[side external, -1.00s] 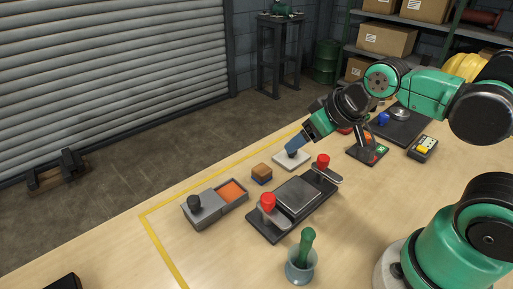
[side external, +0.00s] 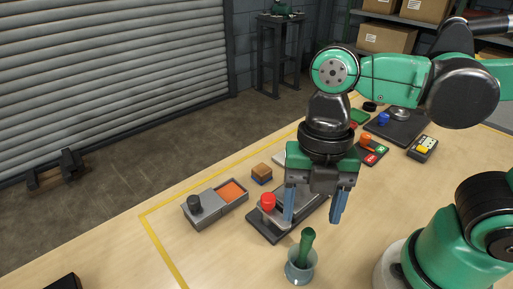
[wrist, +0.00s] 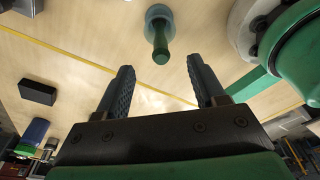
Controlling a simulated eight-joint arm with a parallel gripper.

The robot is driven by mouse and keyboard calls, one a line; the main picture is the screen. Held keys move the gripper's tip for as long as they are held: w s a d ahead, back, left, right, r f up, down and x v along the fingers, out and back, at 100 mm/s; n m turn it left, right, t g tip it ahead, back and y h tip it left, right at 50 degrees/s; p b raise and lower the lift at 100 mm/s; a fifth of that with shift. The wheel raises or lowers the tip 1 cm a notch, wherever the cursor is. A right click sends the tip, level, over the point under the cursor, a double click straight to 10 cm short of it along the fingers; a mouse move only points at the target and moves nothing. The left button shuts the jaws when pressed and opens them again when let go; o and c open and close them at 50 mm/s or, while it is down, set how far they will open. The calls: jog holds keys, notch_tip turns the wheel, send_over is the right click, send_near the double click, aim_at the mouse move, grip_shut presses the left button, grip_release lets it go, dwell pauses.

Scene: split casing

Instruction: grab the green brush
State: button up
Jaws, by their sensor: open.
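The green brush (side external: 307,243) stands in a grey-blue cup (side external: 300,268) at the front of the table, its green handle upright and leaning slightly. Its lower end is hidden in the cup. In the wrist view the brush (wrist: 160,48) points toward me from the cup (wrist: 158,12), seen beyond the gap between my fingers. My gripper (side external: 312,218) is open and empty, fingers pointing down, above the table and the dark clamp fixture. In the wrist view my gripper (wrist: 160,82) shows its two ribbed fingers spread apart. It does not touch the brush.
A dark fixture with a red knob (side external: 268,201) lies behind my gripper. A grey tray with an orange compartment (side external: 232,192) and a brown-topped block (side external: 262,172) are to the left. A black box (wrist: 38,92) shows in the wrist view. Table left of the cup is clear.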

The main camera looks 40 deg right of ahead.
aim_at(309, 230)
jog(key=shift+s+f, duration=0.1)
jog(key=shift+f, duration=0.05)
jog(key=shift+s+a+f, duration=0.15)
jog(key=shift+f, duration=1.15)
jog(key=shift+s+a+f, duration=0.1)
jog(key=shift+a+f, duration=0.05)
jog(key=shift+f, duration=1.15)
grip_shut()
